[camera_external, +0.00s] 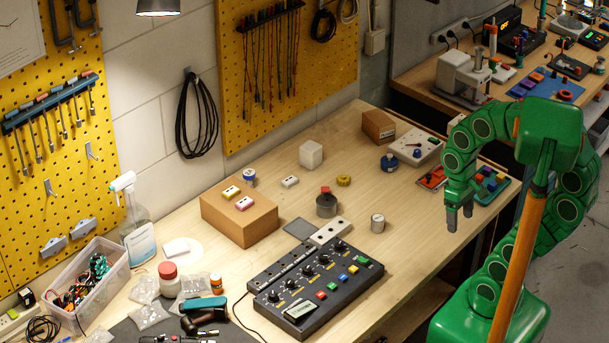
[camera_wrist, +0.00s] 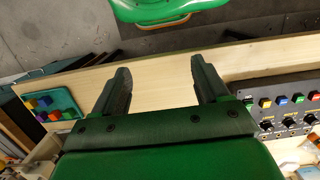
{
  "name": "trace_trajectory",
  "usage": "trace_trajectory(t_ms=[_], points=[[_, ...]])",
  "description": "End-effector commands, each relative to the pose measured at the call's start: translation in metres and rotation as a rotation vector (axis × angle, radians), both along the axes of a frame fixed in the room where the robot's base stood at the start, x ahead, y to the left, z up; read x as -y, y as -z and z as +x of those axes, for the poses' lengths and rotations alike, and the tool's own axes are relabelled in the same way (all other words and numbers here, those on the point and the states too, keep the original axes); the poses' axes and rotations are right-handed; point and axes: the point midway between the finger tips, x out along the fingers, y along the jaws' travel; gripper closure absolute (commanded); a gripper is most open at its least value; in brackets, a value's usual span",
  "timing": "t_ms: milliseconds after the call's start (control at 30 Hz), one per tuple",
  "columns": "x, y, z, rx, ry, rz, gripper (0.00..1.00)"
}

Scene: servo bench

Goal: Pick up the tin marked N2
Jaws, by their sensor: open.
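A small pale, silvery tin (camera_external: 377,222) stands upright on the bench, right of the control box. Any N2 mark is too small to read on either. My gripper (camera_external: 459,217) hangs above the bench's front right edge, to the right of the silvery tin and apart from it. In the wrist view my gripper (camera_wrist: 160,72) is open, with only bare bench and the edge between its fingers. No tin shows in the wrist view.
A grey cylinder with a red top (camera_external: 326,205) stands left of the silvery tin. The control box (camera_external: 318,283) lies in front. A cardboard box (camera_external: 240,217) stands to the left. A teal tray (camera_external: 491,187) lies right of my gripper. Bare wood surrounds the silvery tin.

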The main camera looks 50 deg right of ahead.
Motion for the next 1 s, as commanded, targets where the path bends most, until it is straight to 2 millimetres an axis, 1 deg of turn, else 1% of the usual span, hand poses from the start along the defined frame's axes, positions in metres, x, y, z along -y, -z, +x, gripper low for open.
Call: trace_trajectory(t_ms=[233, 367, 467, 600, 667, 1000], points=[[0.003, -0.001, 0.001, 0.007, 0.005, -0.009, 0.26], [0.003, 0.001, 0.013, 0.008, -0.021, -0.007, 0.26], [0.003, 0.003, 0.033, 0.018, -0.064, -0.005, 0.26], [0.002, 0.008, 0.068, 0.041, -0.140, 0.003, 0.26], [0.001, 0.011, 0.082, 0.048, -0.175, 0.008, 0.26], [-0.006, 0.035, 0.163, 0.093, -0.358, 0.030, 0.26]])
